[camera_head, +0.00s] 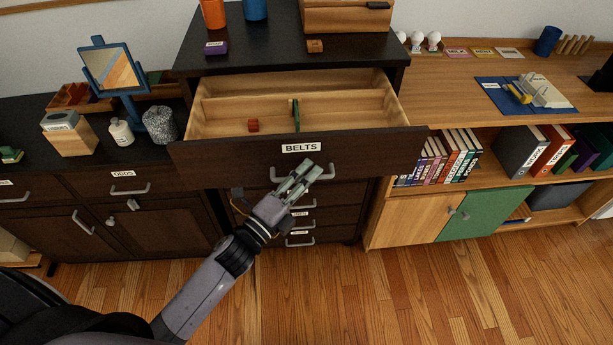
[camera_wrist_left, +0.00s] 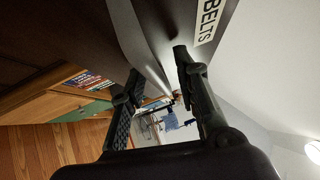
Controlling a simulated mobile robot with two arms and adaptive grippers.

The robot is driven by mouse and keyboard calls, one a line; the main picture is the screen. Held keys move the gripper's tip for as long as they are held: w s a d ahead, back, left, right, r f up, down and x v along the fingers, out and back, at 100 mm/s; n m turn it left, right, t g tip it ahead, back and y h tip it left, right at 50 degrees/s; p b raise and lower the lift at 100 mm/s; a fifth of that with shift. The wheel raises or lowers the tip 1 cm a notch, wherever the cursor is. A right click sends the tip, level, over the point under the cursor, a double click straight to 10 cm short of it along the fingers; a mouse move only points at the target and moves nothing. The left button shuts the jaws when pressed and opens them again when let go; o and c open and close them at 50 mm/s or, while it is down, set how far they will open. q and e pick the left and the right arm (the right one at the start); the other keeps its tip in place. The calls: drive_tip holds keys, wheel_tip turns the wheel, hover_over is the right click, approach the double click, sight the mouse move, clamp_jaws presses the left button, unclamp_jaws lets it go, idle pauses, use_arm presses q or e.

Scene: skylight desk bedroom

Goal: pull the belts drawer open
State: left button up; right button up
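The belts drawer (camera_head: 240,160) is the top drawer of the dark chest and has a white BELTS label on its front. It stands pulled out, with its light wood inside showing. A small red block (camera_head: 253,126) and a green divider-like piece (camera_head: 296,115) are in it. Its grey bar handle (camera_head: 325,175) is below the label. My left gripper (camera_head: 311,170) is at the handle. In the left wrist view the fingers (camera_wrist_left: 158,62) are apart, with the grey handle (camera_wrist_left: 142,45) running between them and no clear grip on it. My right gripper is not in view.
Lower drawers with grey handles (camera_head: 300,241) sit shut below. A dark cabinet (camera_head: 150,215) with a mirror (camera_head: 108,68) stands left; a wooden shelf unit (camera_head: 400,215) with books stands right. The wooden floor (camera_head: 450,300) in front is clear.

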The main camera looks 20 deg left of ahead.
use_arm(q)
drive_tip(key=v, duration=1.2)
idle(0.5)
drive_tip(key=s+a+f+n+g+y, duration=0.2)
drive_tip(key=f+n, duration=0.2)
drive_tip(key=f, duration=0.7)
drive_tip(key=s+a+f+n+g+y, duration=0.1)
drive_tip(key=s+f+n+g+y, duration=0.3)
drive_tip(key=f, duration=0.7)
drive_tip(key=a+f+n+g, duration=0.15)
drive_tip(key=f+n, duration=0.35)
drive_tip(key=f, duration=0.6)
drive_tip(key=s+f+n+g, duration=0.4)
drive_tip(key=s+f, duration=0.5)
drive_tip(key=s, duration=0.3)
drive_tip(key=s+f+n+g+y, duration=0.1)
drive_tip(key=s+f+n+g, duration=0.3)
drive_tip(key=s+f, duration=0.6)
drive_tip(key=s+g, duration=0.1)
drive_tip(key=s, duration=0.2)
drive_tip(key=shift+s+n+y, duration=0.3)
drive_tip(key=shift+n, duration=0.1)
